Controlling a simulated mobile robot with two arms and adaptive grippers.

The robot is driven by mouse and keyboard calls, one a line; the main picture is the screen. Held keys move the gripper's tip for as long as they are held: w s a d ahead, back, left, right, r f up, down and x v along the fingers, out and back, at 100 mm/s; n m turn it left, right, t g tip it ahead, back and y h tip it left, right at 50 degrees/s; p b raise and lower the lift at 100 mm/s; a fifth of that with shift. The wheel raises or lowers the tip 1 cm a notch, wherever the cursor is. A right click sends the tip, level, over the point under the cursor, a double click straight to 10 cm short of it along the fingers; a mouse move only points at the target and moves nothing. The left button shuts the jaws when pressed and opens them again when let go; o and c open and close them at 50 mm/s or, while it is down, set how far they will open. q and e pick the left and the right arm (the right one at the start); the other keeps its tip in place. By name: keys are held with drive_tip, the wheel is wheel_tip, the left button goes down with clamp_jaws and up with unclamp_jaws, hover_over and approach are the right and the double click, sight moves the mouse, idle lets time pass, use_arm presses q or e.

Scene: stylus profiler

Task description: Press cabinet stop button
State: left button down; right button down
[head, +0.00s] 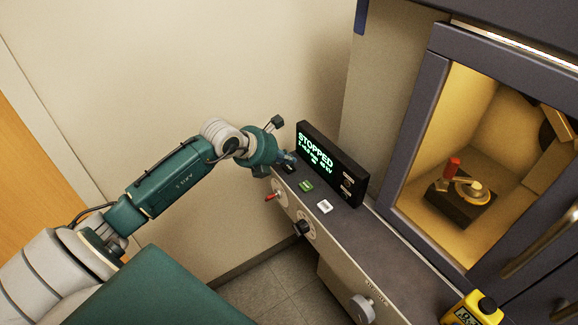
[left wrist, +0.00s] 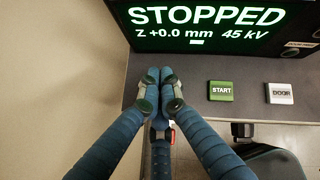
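The display (head: 331,163) on the cabinet's ledge reads STOPPED, with "Z +0.0 mm 45 kV" below in the left wrist view (left wrist: 212,30). My left gripper (head: 287,159) is at the ledge's far left end, beside the display. In the left wrist view its two fingertips (left wrist: 160,76) are together with nothing visible between them. No stop button shows; the fingers cover the ledge left of the green START button (left wrist: 221,91). I cannot tell whether the fingertips touch anything. The START button (head: 306,186) and the white DOOR button (head: 324,206) lie to the right. My right gripper is out of view.
A red-tipped lever (head: 271,196) and black knob (head: 301,228) stick out of the ledge's front face. The cabinet's lit chamber (head: 480,150) holds a dark block with a red-topped part. A yellow device (head: 473,309) sits at lower right. A wall stands left of the ledge.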

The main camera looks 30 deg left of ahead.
sight(287, 169)
use_arm(q)
drive_tip(key=shift+r, duration=0.1)
drive_tip(key=shift+r+p, duration=1.65)
drive_tip(key=shift+r, duration=0.8)
drive_tip(key=shift+f, duration=0.1)
